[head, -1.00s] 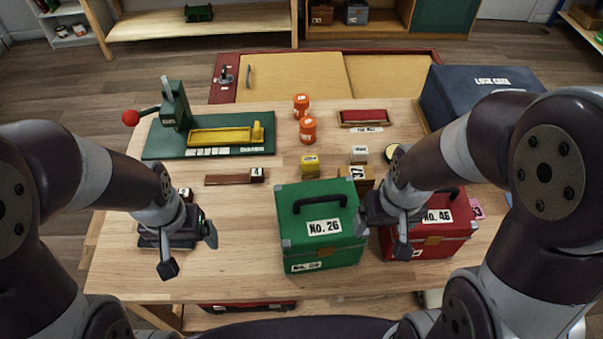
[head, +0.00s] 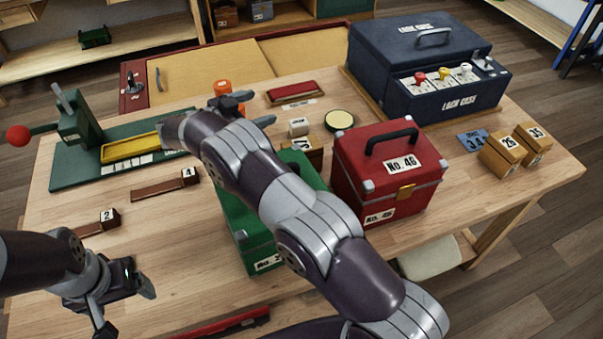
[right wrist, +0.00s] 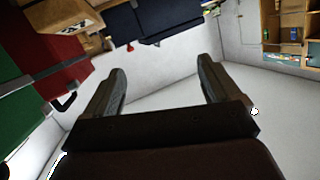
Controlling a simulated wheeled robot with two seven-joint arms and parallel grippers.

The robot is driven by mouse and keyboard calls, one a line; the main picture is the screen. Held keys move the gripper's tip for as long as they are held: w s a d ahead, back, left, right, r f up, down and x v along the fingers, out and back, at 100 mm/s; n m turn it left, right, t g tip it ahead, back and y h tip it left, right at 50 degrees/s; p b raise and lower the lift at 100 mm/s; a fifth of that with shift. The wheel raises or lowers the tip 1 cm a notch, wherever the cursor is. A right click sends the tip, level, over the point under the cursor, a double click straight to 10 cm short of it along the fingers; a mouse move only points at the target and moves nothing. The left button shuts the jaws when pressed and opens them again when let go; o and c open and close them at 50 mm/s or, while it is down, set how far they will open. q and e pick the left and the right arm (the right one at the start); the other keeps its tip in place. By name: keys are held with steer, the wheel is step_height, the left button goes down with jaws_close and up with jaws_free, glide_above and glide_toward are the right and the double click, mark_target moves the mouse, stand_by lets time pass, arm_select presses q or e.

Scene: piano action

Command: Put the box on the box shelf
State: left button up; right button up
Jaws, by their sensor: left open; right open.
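The red box (right wrist: 45,50) and green box (right wrist: 20,118) lie at the left of that view. My left gripper (head: 126,308) is open and empty near the table's left front edge.
A navy lock case (head: 425,70) stands at the back right. Small numbered wooden boxes (head: 503,155) sit near the right edge. A green press with a red knob (head: 85,135) is at the left. A low wooden shelf (head: 110,55) stands behind, with small boxes on another shelf beside it.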

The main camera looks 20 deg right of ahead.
mark_target(302, 144)
steer(key=s+a+f+m+g, duration=0.2)
steer(key=s+a+f+g, duration=0.15)
steer(key=s+f, duration=0.3)
steer(key=shift+g, duration=0.75)
steer(key=p+x, duration=0.1)
steer(key=x, duration=0.3)
steer(key=p+x, duration=0.1)
steer(key=x, duration=0.3)
steer(key=p+x, duration=0.1)
steer(key=x, duration=0.4)
steer(key=shift+s+r+p, duration=0.2)
steer(key=shift+r+p, duration=0.15)
steer(key=shift+p, duration=0.05)
steer(key=shift+d+f, duration=0.1)
steer(key=shift+d, duration=0.1)
steer(key=shift+a, duration=0.1)
steer(key=shift+c, duration=0.7)
arm_select(q)
step_height(302, 144, up, 2)
steer(key=shift+s+r, duration=0.1)
arm_select(e)
steer(key=c, duration=1.1)
